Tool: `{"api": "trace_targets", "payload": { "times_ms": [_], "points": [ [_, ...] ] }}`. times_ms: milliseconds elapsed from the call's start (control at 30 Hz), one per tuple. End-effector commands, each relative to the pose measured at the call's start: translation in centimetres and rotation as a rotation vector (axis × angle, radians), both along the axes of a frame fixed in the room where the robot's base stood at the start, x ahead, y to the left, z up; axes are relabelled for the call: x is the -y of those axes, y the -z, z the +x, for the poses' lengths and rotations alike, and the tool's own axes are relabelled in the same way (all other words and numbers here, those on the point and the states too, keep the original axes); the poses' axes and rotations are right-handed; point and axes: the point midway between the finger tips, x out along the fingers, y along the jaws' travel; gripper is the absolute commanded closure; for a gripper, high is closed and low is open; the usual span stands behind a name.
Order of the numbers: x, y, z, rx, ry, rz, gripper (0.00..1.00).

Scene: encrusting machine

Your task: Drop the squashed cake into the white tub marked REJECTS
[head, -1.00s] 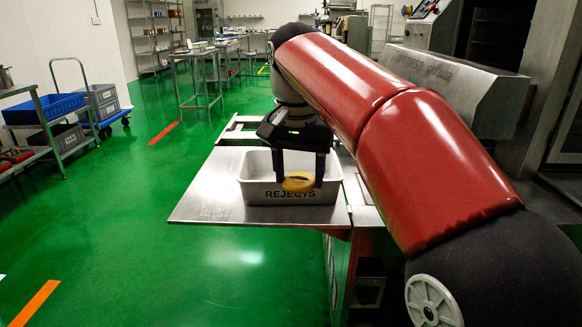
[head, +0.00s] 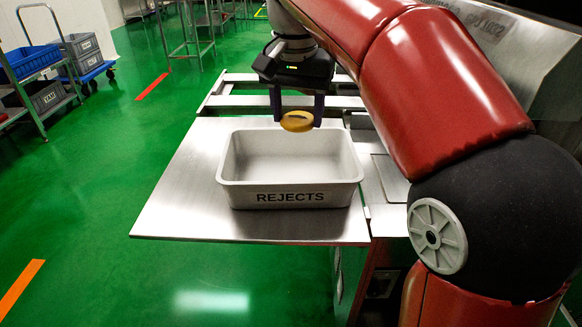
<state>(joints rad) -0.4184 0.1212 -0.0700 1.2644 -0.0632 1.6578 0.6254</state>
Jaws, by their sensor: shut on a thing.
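The white tub marked REJECTS (head: 290,197) stands upright on the steel table (head: 185,200), and the inside that shows is empty. My gripper (head: 297,120) points down at the tub's far rim, its two dark fingers on either side of the cake. It is shut on the squashed cake (head: 297,122), a flat, round, golden-brown piece with a dark mark on top. The cake is held up in the air and overlaps the far rim in the picture. How high it is above the rim, and whether it is over the opening or behind it, I cannot tell exactly.
Bare steel table surface lies left of and in front of the tub. Steel rails (head: 235,92) run behind it. The large steel machine (head: 500,45) is at the upper right. A trolley with grey crates (head: 80,55) stands far left on the green floor.

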Motion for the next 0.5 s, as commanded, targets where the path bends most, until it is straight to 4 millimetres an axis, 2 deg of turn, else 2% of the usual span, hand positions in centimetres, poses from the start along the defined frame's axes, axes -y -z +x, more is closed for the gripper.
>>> {"api": "trace_targets", "payload": {
  "times_ms": [300, 500],
  "points": [
    [0.0, 4.2, 0.0, -0.001, 0.001, -0.001, 0.67],
    [0.0, 5.0, 0.0, 0.0, 0.0, 0.0, 0.67]
  ]
}}
